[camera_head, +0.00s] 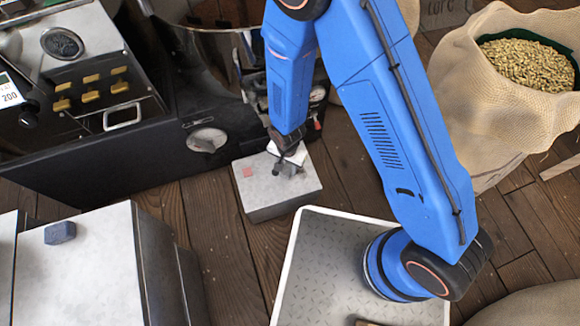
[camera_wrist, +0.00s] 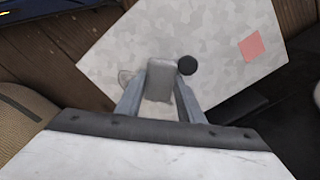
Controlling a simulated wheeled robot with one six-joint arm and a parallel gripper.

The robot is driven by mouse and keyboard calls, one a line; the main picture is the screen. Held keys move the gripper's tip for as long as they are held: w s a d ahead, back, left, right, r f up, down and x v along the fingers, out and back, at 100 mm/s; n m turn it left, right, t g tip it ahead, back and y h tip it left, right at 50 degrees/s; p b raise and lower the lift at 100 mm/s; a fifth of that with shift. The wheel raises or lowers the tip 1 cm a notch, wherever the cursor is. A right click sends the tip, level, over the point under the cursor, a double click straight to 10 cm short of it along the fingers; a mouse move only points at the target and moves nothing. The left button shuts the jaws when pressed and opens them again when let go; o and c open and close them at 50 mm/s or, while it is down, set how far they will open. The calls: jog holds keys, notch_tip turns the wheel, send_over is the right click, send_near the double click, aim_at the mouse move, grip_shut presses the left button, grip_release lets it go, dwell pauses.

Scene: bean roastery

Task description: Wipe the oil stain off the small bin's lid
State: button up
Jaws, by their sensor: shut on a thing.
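The small bin is a low grey box whose pale mottled lid (camera_head: 268,188) lies below my gripper. The lid also fills much of the wrist view (camera_wrist: 215,35). It bears a dark round knob (camera_wrist: 187,65) and a flat reddish square (camera_wrist: 251,47). A faint brownish patch (camera_wrist: 125,76) shows on the lid, just left of the fingers; it may be the oil stain, partly hidden. My gripper (camera_wrist: 160,88) is shut on a small grey pad (camera_wrist: 160,75), held over the lid beside the knob. I cannot tell whether the pad touches the lid.
A black roasting machine (camera_head: 110,160) with a dial stands behind and left. A grey cabinet (camera_head: 75,275) with a blue block (camera_head: 60,232) on top is at front left. An open sack of beans (camera_head: 490,120) stands right. Wooden floor (camera_head: 215,260) shows between them.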

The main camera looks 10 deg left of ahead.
jog(key=shift+w+a+f, duration=0.1)
jog(key=shift+w+a, duration=0.25)
jog(key=shift+w, duration=0.15)
jog(key=shift+c, duration=0.2)
jog(key=shift+w, duration=0.15)
jog(key=shift+c, duration=1)
jog(key=shift+w+d, duration=0.5)
jog(key=shift+d, duration=0.3)
jog(key=shift+w+d, duration=0.45)
jog(key=shift+d, duration=0.35)
jog(key=shift+w+d+f, duration=0.1)
jog(key=shift+w+d, duration=0.4)
jog(key=shift+d, duration=0.3)
jog(key=shift+w+d, duration=0.5)
jog(key=shift+d, duration=0.3)
jog(key=shift+w+a, duration=0.3)
jog(key=shift+w, duration=0.1)
jog(key=shift+w+a+f, duration=0.1)
jog(key=shift+w+a, duration=0.1)
jog(key=shift+w, duration=0.05)
grip_shut()
jog(key=shift+s+a, duration=0.35)
jog(key=shift+a, duration=0.3)
jog(key=shift+s+a, duration=0.35)
jog(key=shift+a, duration=0.3)
jog(key=shift+s+a, duration=0.35)
jog(key=shift+a, duration=0.3)
jog(key=shift+s+a+f, duration=0.1)
jog(key=shift+s+a, duration=0.85)
jog(key=shift+a, duration=0.25)
